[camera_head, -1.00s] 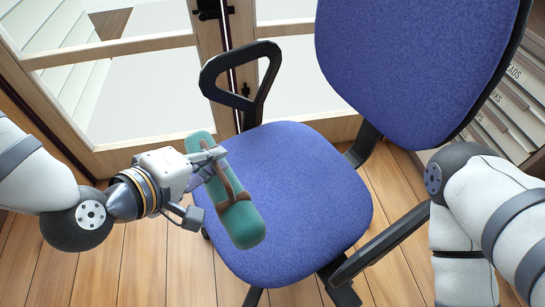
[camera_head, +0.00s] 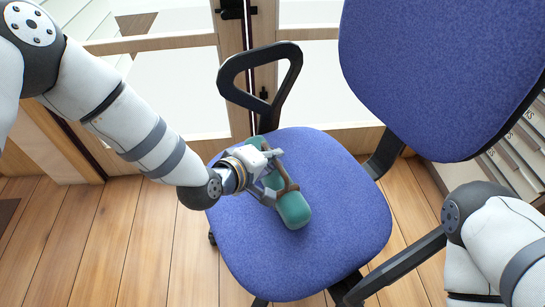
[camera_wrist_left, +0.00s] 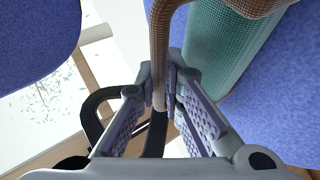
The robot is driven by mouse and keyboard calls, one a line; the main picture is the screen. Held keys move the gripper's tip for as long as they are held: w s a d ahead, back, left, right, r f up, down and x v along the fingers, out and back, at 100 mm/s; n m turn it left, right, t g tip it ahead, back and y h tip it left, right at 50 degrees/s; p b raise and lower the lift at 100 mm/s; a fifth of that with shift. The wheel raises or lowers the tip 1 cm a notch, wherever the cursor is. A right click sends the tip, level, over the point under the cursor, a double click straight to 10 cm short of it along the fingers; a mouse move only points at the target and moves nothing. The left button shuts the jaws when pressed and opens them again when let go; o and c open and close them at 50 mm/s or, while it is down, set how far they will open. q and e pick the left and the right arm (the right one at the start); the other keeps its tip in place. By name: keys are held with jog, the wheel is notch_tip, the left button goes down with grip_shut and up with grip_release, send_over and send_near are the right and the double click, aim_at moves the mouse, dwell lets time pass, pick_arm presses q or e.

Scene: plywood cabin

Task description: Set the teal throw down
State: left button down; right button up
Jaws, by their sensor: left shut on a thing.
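The teal throw (camera_head: 294,209) is a rolled bundle with a brown strap (camera_head: 288,188) around it. In the head view it is over the left part of the blue chair seat (camera_head: 335,220); whether it touches the seat I cannot tell. My left gripper (camera_head: 277,178) is shut on the strap at the roll's middle. In the left wrist view the gripper's fingers (camera_wrist_left: 172,92) close on the brown strap, with the teal roll (camera_wrist_left: 245,45) beside them. The right arm (camera_head: 490,235) shows at the right edge, but its gripper is out of view.
The chair has a blue backrest (camera_head: 435,75) and a black armrest loop (camera_head: 262,80) behind the throw. A glazed door frame (camera_head: 160,90) stands at the back. Folders or boxes (camera_head: 520,150) line the right side. The seat's right and front areas are bare.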

pick_arm(q)
jog(key=c, duration=1.7)
grip_release()
